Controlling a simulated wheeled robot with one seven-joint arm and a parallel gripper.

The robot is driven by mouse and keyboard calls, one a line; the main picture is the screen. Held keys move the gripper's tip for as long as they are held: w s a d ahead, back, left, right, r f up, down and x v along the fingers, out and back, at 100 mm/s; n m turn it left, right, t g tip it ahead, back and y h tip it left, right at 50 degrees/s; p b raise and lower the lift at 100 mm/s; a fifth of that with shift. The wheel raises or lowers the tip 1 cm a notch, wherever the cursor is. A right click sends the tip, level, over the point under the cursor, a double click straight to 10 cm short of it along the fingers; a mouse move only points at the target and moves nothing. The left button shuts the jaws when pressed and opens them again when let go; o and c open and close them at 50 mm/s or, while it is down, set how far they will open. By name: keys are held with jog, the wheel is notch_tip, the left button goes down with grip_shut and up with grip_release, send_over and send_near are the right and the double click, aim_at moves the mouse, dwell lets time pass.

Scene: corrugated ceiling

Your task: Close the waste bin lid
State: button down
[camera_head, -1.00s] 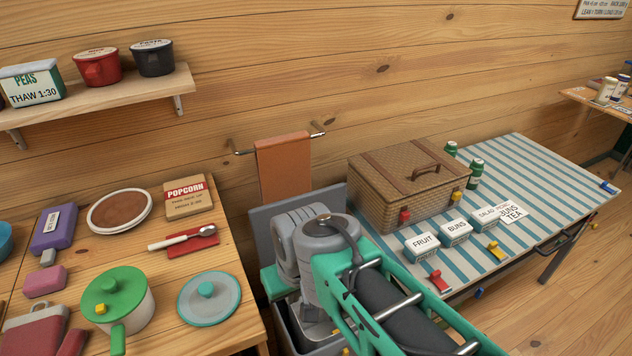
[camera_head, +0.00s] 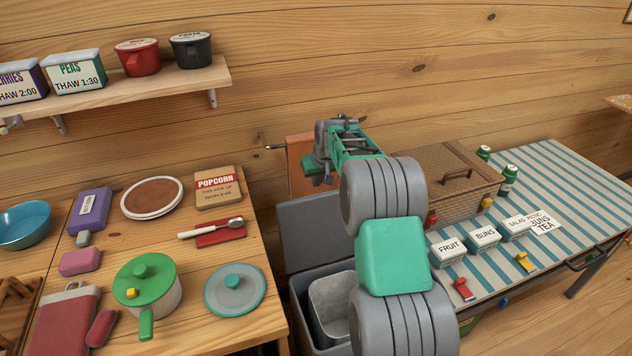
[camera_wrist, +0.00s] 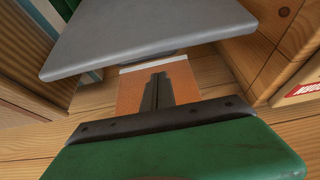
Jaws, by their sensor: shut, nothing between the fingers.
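The waste bin (camera_head: 301,312) is a grey box on the floor between the two tables. Its flat grey lid (camera_head: 312,230) stands open, upright at the back of the bin toward the wall. The lid also shows as a grey slab at the top of the wrist view (camera_wrist: 150,32). My gripper (camera_head: 316,170) is above the lid, in front of the hanging towel. In the wrist view its dark fingers (camera_wrist: 157,90) are together and empty, apart from the lid. My arm hides the bin's right side.
An orange-brown towel (camera_head: 297,165) hangs on a wall rail behind my gripper. The left wooden table (camera_head: 190,318) holds a green-lidded pot (camera_head: 146,285) and other kitchenware. The right striped table (camera_head: 560,180) holds a wicker basket (camera_head: 440,165) and several labelled boxes.

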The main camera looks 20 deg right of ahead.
jog(key=p+x, duration=0.1)
jog(key=x, duration=0.6)
jog(key=shift+f, duration=0.25)
